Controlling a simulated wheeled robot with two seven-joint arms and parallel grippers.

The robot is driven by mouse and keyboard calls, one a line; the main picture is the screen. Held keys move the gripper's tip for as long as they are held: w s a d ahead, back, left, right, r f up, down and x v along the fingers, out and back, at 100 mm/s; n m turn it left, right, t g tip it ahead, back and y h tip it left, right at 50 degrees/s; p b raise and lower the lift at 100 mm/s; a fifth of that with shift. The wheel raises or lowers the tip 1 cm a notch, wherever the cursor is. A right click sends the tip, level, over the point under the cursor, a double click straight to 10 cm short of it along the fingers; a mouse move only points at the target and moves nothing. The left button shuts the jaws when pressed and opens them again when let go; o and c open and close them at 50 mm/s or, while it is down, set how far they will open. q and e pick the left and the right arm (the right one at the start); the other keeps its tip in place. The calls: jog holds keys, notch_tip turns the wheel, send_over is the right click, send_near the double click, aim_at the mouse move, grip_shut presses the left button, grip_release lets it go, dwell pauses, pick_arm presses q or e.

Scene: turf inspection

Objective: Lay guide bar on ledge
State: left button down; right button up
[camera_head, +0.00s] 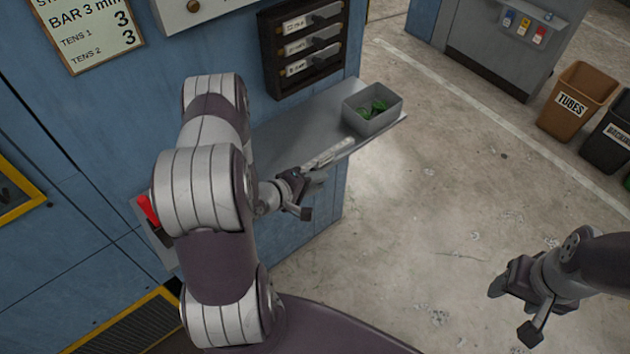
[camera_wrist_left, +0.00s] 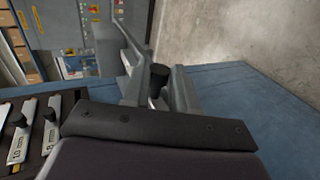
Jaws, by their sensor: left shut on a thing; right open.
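My left gripper (camera_head: 305,190) is at the front edge of the grey ledge (camera_head: 290,130) on the blue machine. It is shut on a pale metal guide bar (camera_head: 330,154), which lies along the ledge's front edge in the head view. Whether the bar touches the ledge I cannot tell. In the left wrist view the fingers (camera_wrist_left: 158,92) are around a black knob (camera_wrist_left: 159,73), and grey metal extends beyond them. My right gripper (camera_head: 515,305) is open and empty over the floor at lower right.
A grey bin (camera_head: 364,123) with green bits stands on the ledge's right end. A dark rack (camera_head: 276,62) with several labelled bars hangs above the ledge. A red-handled part (camera_head: 149,209) is beside my left arm. Brown (camera_head: 575,88) and black bins stand far right. The floor between is clear.

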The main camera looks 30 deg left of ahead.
pick_arm(q)
jog(key=shift+a+f, duration=0.1)
jog(key=shift+f, duration=0.15)
dwell(0.7)
jog(key=c, duration=0.8)
grip_release()
jog(key=b+v, duration=0.1)
jog(key=v, duration=1.1)
jog(key=shift+s+b, duration=0.35)
jog(key=shift+b, duration=0.05)
jog(key=shift+w+r, duration=0.1)
